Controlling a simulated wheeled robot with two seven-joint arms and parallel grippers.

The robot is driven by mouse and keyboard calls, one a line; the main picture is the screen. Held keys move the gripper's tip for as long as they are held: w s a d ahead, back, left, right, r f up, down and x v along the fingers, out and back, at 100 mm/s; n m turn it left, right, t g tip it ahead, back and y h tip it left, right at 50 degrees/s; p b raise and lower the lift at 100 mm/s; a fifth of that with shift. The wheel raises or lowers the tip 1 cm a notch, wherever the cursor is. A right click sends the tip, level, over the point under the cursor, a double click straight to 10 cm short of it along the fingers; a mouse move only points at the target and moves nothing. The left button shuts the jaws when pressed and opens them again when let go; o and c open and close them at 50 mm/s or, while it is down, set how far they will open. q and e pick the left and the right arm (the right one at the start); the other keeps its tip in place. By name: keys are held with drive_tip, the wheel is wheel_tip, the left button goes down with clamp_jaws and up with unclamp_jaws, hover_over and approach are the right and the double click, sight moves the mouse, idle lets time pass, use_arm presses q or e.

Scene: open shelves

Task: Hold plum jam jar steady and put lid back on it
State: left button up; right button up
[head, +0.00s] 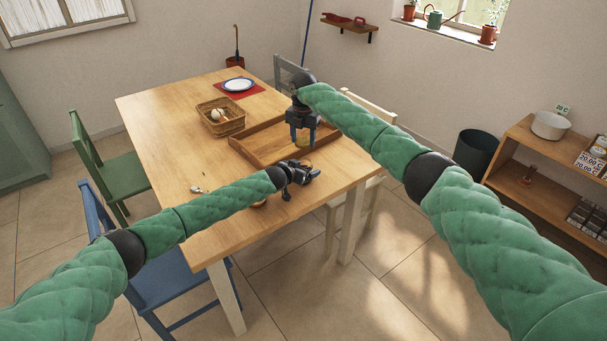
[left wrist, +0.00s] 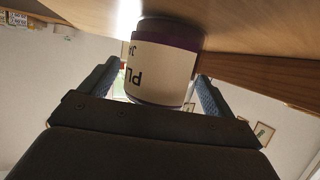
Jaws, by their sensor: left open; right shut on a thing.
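The plum jam jar (left wrist: 163,68) shows in the left wrist view, with a white label with partly visible dark letters and dark purple contents. It stands on the wooden table, upside down in this view. My left gripper (left wrist: 155,95) is open, its two fingers either side of the jar. In the head view my left gripper (head: 308,174) lies low over the table near the tray's front edge, and the jar is hard to make out there. My right gripper (head: 303,136) points down above the tray, shut on a small yellowish thing (head: 304,142), probably the lid.
A wooden tray (head: 262,132) lies on the table (head: 185,150). A wicker basket (head: 222,117) and a plate (head: 238,85) on a red mat stand further back. A small round thing (head: 258,204) lies partly behind my left arm. A small pale object (head: 197,189) lies left. Chairs surround the table.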

use_arm(q)
drive_tip(key=c, duration=1.5)
use_arm(e)
drive_tip(key=shift+f, duration=2.45)
drive_tip(key=shift+f, duration=0.1)
drive_tip(key=shift+f, duration=0.8)
drive_tip(key=shift+f, duration=0.5)
use_arm(q)
clamp_jaws()
use_arm(e)
drive_tip(key=m, duration=0.9)
drive_tip(key=shift+w+a+m, duration=0.1)
drive_tip(key=shift+m, duration=0.3)
